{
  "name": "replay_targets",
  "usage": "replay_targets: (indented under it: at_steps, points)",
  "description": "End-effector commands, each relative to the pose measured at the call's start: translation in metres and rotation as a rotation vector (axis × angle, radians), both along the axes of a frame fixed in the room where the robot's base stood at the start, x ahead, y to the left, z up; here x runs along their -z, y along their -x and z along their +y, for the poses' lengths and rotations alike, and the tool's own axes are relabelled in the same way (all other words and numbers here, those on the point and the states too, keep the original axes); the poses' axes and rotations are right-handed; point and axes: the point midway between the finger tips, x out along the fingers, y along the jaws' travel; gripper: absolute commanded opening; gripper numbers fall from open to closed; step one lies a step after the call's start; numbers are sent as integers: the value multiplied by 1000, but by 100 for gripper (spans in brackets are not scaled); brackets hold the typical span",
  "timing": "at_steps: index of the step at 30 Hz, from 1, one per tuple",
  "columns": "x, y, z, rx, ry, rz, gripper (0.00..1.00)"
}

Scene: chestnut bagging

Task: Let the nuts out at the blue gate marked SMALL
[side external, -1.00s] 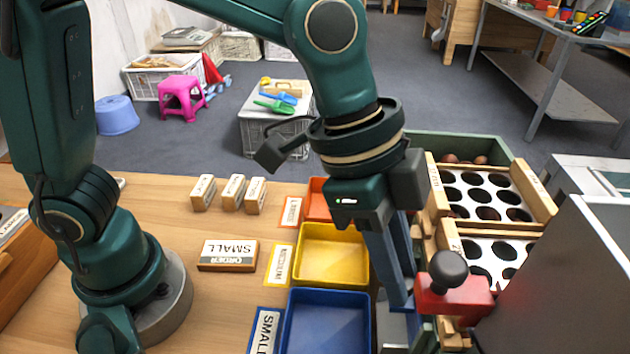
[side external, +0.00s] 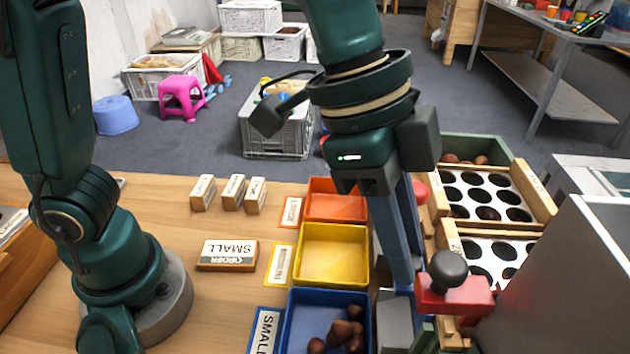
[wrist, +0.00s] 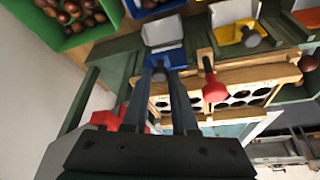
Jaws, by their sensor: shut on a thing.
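The blue gate (wrist: 165,58) shows in the wrist view, with a dark knob (wrist: 160,75) between my fingertips. My gripper (wrist: 160,82) is shut on that knob; in the side view its long fingers reach down beside the trays and their tips (side external: 402,283) are partly hidden. The blue tray (side external: 298,318) in front of the SMALL label (side external: 265,331) holds several brown nuts (side external: 341,336) near its front right. The ORDER SMALL sign (side external: 227,254) lies on the table.
The yellow tray (side external: 331,254) and orange tray (side external: 334,200) look empty. A red block (side external: 455,298) with a black knob stands close right of my fingers. The yellow gate (wrist: 235,32) and a red knob (wrist: 214,91) are right of the blue gate. Perforated sorting plates (side external: 484,196) lie right.

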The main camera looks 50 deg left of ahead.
Motion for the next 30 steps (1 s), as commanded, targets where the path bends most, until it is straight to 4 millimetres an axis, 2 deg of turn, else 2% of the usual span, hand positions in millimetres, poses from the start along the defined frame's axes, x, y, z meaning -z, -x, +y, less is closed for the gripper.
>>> replay_targets:
  at_steps: [3,4,6,17,24,30]
  points:
    - [-3,-1,-1,-1,10,-7,0]
    - [-3,-1,-1,-1,10,-7,33]
    - [-3,-1,-1,-1,9,-7,57]
    - [-5,0,0,-1,8,-5,57]
    - [-35,4,11,-2,10,-9,57]
    - [-49,6,17,-2,8,-7,57]
